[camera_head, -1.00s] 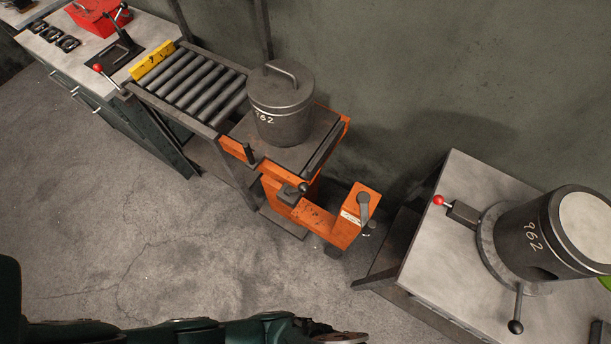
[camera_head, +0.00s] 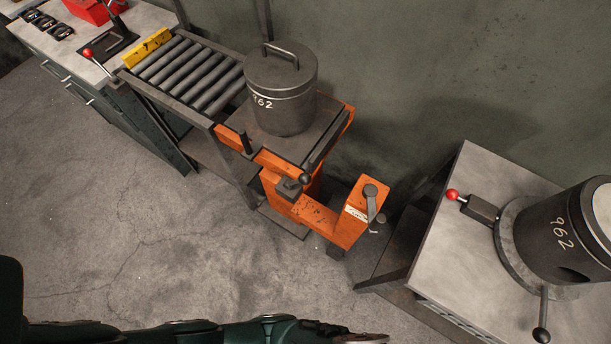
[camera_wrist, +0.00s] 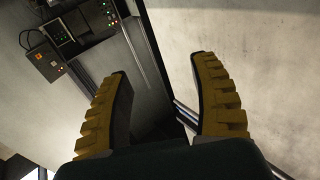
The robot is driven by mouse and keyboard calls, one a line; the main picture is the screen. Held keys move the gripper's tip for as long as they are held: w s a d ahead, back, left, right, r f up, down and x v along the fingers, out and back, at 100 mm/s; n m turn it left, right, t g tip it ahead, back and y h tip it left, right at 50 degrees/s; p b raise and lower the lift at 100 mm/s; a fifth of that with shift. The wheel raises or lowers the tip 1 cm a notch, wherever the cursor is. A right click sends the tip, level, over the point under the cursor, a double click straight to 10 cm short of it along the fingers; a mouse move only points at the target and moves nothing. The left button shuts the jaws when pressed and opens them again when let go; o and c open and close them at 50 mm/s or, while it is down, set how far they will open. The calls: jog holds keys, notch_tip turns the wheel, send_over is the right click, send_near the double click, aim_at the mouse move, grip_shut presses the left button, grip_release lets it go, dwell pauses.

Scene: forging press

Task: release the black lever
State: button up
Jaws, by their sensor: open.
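A lever with a black ball knob (camera_head: 541,335) hangs from the ring under a dark pot on the right-hand bench. Another black-knobbed lever (camera_head: 306,179) is at the front right of the orange cart (camera_head: 280,202). I cannot tell which one the task means. A grey crank-like lever (camera_head: 371,200) sits on the orange upright at the cart's right. My gripper (camera_wrist: 160,78) shows in the wrist view, its two yellow ribbed fingers spread apart with nothing between them. It faces a wall and a dark panel. No lever shows near the fingers.
A lidded dark pot (camera_head: 281,110) marked 962 stands on the cart, beside a roller conveyor (camera_head: 185,75). The other pot (camera_head: 550,240) sits on the right bench (camera_head: 440,265), near a red-knobbed lever (camera_head: 465,202). The concrete floor (camera_head: 150,240) in front is clear.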

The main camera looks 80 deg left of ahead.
jog(key=w+a+f+n+g+y+p, duration=0.1)
jog(key=w+a+f+g+y+p, duration=0.1)
jog(key=a+f+g, duration=0.45)
jog(key=n+g+y+p, duration=0.2)
jog(key=n+g+p, duration=0.8)
jog(key=n, duration=0.2)
send_near(303, 178)
jog(key=b+x, duration=0.2)
jog(key=x, duration=0.9)
jog(key=shift+w+a+f, duration=0.1)
jog(key=shift+f, duration=0.15)
grip_shut()
